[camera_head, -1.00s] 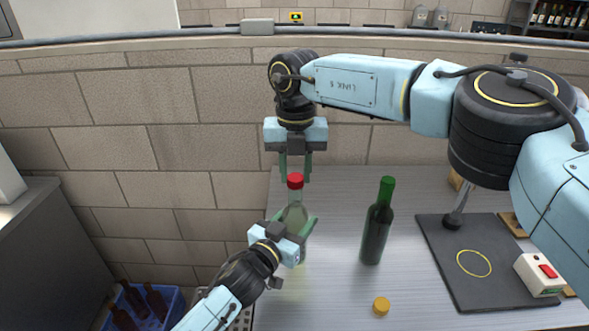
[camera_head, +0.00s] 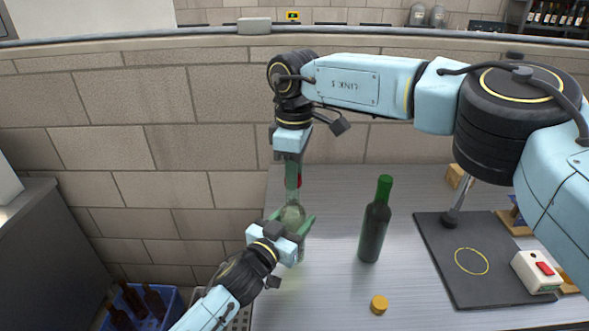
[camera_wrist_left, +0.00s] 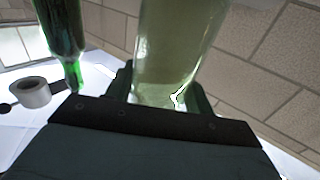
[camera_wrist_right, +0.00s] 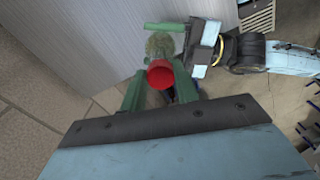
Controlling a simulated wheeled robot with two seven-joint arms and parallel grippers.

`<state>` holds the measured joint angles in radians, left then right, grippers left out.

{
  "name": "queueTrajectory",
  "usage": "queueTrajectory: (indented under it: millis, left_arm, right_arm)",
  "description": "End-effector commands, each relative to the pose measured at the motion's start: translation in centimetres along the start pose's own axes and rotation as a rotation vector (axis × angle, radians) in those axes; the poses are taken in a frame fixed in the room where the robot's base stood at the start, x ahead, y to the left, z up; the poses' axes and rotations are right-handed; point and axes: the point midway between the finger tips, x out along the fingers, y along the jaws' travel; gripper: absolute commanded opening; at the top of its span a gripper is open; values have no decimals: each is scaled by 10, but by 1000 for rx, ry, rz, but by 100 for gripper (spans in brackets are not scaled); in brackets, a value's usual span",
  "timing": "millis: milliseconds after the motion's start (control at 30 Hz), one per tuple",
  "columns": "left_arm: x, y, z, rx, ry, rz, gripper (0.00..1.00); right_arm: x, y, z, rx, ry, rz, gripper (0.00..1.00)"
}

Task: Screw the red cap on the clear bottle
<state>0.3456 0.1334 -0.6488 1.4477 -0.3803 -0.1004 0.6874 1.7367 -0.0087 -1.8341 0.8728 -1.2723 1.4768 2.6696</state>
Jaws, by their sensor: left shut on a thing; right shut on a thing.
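The clear bottle (camera_head: 292,214) stands upright at the bench's left edge; it fills the middle of the left wrist view (camera_wrist_left: 168,50). My left gripper (camera_head: 292,228) is shut around its body. The red cap (camera_head: 299,181) sits at the top of the neck, partly hidden by a finger. In the right wrist view the red cap (camera_wrist_right: 160,73) lies between the green fingers. My right gripper (camera_head: 294,180) points straight down from above and is shut on the cap. Whether the threads are engaged cannot be seen.
A dark green bottle (camera_head: 374,228) stands to the right, with a yellow cap (camera_head: 379,305) in front of it. A black mat (camera_head: 438,262) and a box with a red switch (camera_head: 538,273) lie further right. A blue crate (camera_head: 168,305) of bottles is at lower left.

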Motion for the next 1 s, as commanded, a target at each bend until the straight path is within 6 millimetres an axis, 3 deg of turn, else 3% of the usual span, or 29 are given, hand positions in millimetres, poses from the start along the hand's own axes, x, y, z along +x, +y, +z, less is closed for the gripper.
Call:
queueTrajectory:
  millis: [200, 500, 533, 667, 1000]
  left_arm:
    - [0, 0, 2, 0, -3, -1, 0]
    - [0, 0, 2, 1, -3, -1, 0]
    - [0, 0, 2, 1, -3, -1, 0]
    - [0, 0, 2, 1, -3, -1, 0]
    - [0, 0, 2, 1, -3, 0, 0]
  right_arm:
    - [-1, 0, 0, 186, 2, 1, 10]
    - [-1, 0, 0, 199, 2, 1, 10]
    - [-1, 0, -1, 199, 2, 1, 33]
    - [-1, -1, 0, 198, 2, 1, 50]
    - [-2, -1, 0, 197, 1, 1, 52]
